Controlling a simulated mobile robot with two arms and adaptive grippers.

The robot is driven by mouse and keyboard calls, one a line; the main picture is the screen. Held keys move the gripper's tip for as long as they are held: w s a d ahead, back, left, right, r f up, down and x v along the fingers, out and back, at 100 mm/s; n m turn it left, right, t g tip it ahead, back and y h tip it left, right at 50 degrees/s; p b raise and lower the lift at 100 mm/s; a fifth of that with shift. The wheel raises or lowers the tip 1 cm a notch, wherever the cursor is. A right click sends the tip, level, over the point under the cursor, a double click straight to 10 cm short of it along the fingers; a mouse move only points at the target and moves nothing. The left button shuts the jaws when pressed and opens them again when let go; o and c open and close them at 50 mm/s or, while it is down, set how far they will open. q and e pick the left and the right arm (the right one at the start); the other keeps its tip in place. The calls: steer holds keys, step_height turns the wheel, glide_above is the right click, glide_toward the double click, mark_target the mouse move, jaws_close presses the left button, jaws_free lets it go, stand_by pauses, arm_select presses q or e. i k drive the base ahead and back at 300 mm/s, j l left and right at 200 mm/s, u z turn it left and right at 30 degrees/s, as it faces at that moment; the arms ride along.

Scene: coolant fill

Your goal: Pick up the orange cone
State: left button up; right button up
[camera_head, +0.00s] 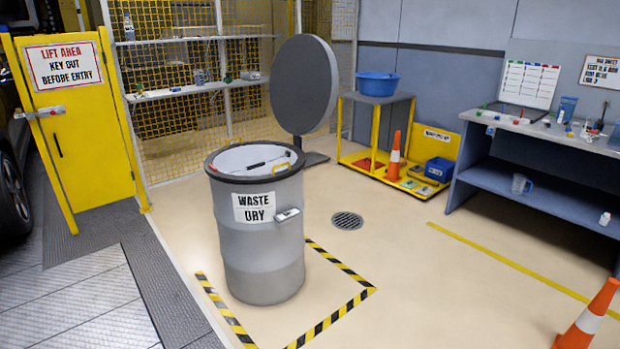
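An orange cone with a white band (588,320) stands on the floor at the lower right edge of the head view; its base is partly cut off by the frame. A second orange cone with a white band (395,157) stands on the lower shelf of a yellow-framed cart near the back wall. Neither of my grippers shows in the head view, so I cannot see what they hold.
A grey waste drum (262,270) stands mid-floor beside black-yellow floor tape, near a round dark panel (304,85). A yellow gate (80,130) is at left, a blue workbench (510,180) at right. The floor between drum and right cone looks clear.

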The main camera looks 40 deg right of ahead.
mark_target(581, 332)
steer(key=z, duration=3.15)
steer(key=i+l, duration=0.2)
steer(key=i, duration=0.25)
steer(key=i+l+z, duration=0.1)
steer(key=i, duration=0.35)
steer(key=i+l, duration=0.3)
steer(key=i, duration=0.15)
steer(key=k+z, duration=0.05)
